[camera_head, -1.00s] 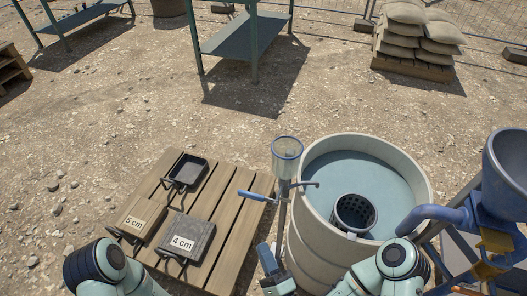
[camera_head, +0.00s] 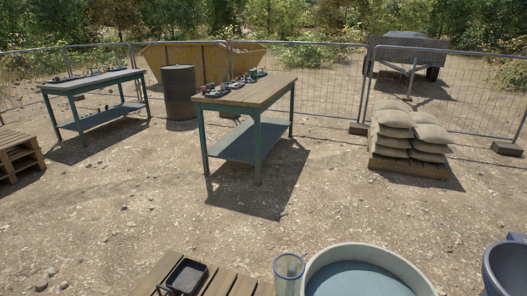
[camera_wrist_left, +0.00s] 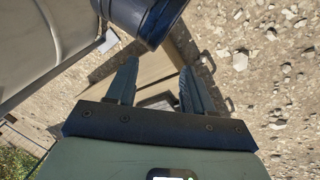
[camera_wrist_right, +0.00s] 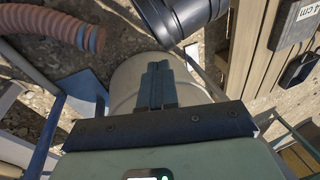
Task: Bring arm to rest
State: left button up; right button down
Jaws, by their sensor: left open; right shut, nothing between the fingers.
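In the left wrist view my left gripper (camera_wrist_left: 152,88) is open, its two fingers apart with nothing between them. Behind its fingers lie the ground and part of a wooden pallet, with a dark cylindrical part across the top. In the right wrist view my right gripper (camera_wrist_right: 156,72) is shut and empty, its fingers together in front of the pale round tank (camera_wrist_right: 125,85). Neither arm shows in the head view. There the tank's rim (camera_head: 420,276) is cut off by the bottom edge.
A workbench (camera_head: 246,95), a barrel (camera_head: 179,92), sandbags (camera_head: 410,130) and a fence (camera_head: 330,78) stand farther off. The gravel between is clear.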

pick_arm(q)
jog(key=s+d+r+g+p, duration=0.1)
jog(key=s+d+r+p, duration=0.1)
jog(key=r+p, duration=0.5)
jog(key=s+d+r+g+h+p, duration=0.1)
jog(key=s+r+p, duration=0.3)
jog(key=r+p, duration=0.4)
notch_tip(320, 180, up, 3)
jog(key=shift+s+d+f+m+g, duration=0.1)
jog(key=shift+s+d+m+g, duration=0.25)
jog(key=shift+d+g, duration=0.3)
pick_arm(e)
jog(key=s+a+r+g, duration=0.1)
jog(key=s+a+r, duration=0.1)
jog(key=r, duration=0.7)
jog(key=s+a+r+g+y, duration=0.1)
jog(key=s+r, duration=0.3)
jog(key=r, duration=0.5)
jog(key=shift+s+a+n+g, duration=0.3)
jog(key=shift+a+n+g, duration=0.15)
jog(key=shift+a, duration=0.2)
